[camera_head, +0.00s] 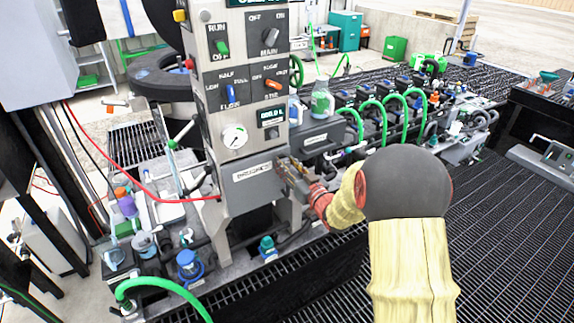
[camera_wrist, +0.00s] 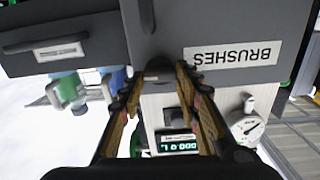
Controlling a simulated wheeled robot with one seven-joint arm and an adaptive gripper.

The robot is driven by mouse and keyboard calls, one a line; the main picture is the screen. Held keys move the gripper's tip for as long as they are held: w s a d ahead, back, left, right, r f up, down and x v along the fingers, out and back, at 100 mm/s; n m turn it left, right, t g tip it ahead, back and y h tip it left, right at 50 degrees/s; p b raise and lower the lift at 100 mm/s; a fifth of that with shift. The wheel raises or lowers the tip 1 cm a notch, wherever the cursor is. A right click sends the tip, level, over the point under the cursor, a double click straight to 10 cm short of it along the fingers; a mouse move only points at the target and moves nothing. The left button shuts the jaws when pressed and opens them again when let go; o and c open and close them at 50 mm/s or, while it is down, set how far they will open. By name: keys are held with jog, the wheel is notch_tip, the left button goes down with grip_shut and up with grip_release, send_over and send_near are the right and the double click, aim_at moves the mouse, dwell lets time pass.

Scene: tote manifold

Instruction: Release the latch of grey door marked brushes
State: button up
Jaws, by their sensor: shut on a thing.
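The grey door (camera_head: 240,188) with the white BRUSHES label (camera_head: 252,172) is at the bottom of the control column in the head view, and looks flush with it. In the wrist view the door (camera_wrist: 235,22) and its label (camera_wrist: 233,55) appear upside down. My gripper (camera_head: 284,168) is at the door's right edge, reaching in from the right. In the wrist view my gripper (camera_wrist: 160,72) has its fingers on either side of a small dark latch (camera_wrist: 158,64) at the door's edge. The fingers hide much of the latch, and its exact position is unclear.
Above the door are a round gauge (camera_head: 234,137), a small display (camera_head: 271,117) and several switches. A red hose (camera_head: 150,190) runs to the door's left. Green hoses (camera_head: 385,118) and a dark manifold stand behind my arm. Dark grating (camera_head: 490,230) lies at right.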

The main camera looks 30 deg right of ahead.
jog(key=m+p, duration=0.1)
jog(key=m, duration=0.4)
jog(key=shift+p, duration=0.4)
jog(key=m+p, duration=0.2)
jog(key=m, duration=0.2)
jog(key=shift+d, duration=0.15)
jog(key=m+p, duration=0.1)
jog(key=m, duration=0.3)
jog(key=shift+p, duration=0.3)
jog(key=shift+f+m+p, duration=0.15)
jog(key=shift+m+p, duration=0.75)
jog(key=shift+m, duration=1.3)
jog(key=o, duration=1.2)
jog(key=shift+c, duration=0.2)
jog(key=s, duration=1.2)
jog(key=shift+d, duration=0.25)
